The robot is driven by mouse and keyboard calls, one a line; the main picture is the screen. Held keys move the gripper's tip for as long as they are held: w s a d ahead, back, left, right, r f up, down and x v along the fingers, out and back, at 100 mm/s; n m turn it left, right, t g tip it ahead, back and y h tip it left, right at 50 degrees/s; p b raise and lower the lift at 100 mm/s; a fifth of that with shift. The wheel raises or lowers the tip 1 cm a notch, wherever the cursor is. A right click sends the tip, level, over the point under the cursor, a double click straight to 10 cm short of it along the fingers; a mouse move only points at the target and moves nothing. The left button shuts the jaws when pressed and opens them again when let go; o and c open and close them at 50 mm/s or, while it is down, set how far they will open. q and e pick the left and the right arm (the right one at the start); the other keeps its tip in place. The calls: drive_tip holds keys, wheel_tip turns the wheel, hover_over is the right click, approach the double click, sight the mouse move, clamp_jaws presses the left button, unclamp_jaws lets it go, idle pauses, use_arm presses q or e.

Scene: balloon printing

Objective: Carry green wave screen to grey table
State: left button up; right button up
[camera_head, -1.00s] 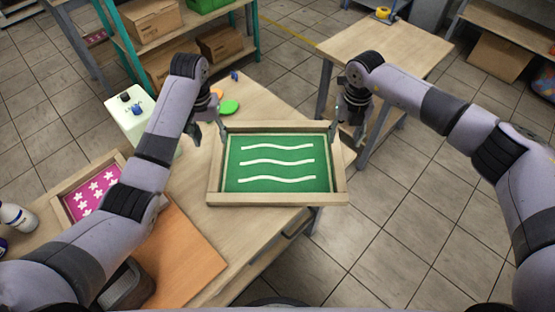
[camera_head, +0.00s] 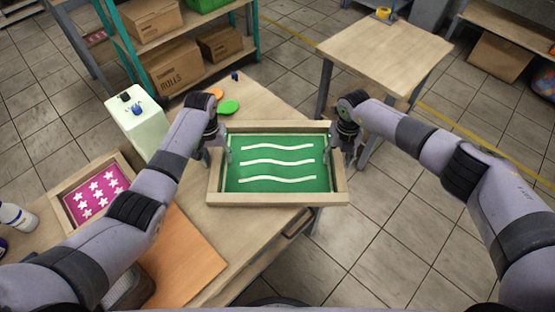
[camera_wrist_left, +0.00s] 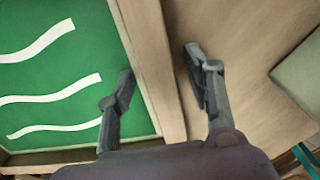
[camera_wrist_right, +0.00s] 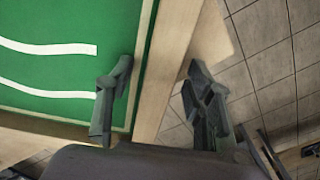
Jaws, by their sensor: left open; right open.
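The green wave screen (camera_head: 277,182) is a wooden frame around a green panel with three white wavy lines. It lies at the right end of the wooden worktable (camera_head: 262,97). My left gripper (camera_head: 220,150) is open at the frame's left side; in the left wrist view its fingers (camera_wrist_left: 160,95) stand on either side of the frame's side rail (camera_wrist_left: 155,60). My right gripper (camera_head: 338,150) is open at the right side; in the right wrist view its fingers (camera_wrist_right: 155,100) straddle the other rail (camera_wrist_right: 168,60). A light wooden table (camera_head: 385,50) stands behind; its grey legs show.
A pink star screen (camera_head: 95,193), an orange-brown board (camera_head: 180,255) and a white box (camera_head: 138,122) sit on the worktable. Green (camera_head: 229,107) and orange discs lie behind the screen. A shelf with cartons (camera_head: 172,66) stands behind. Tiled floor (camera_head: 400,240) is open at right.

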use_arm(q)
drive_tip(key=shift+c, duration=0.5)
use_arm(e)
drive_tip(key=shift+c, duration=0.5)
use_arm(q)
clamp_jaws()
use_arm(e)
clamp_jaws()
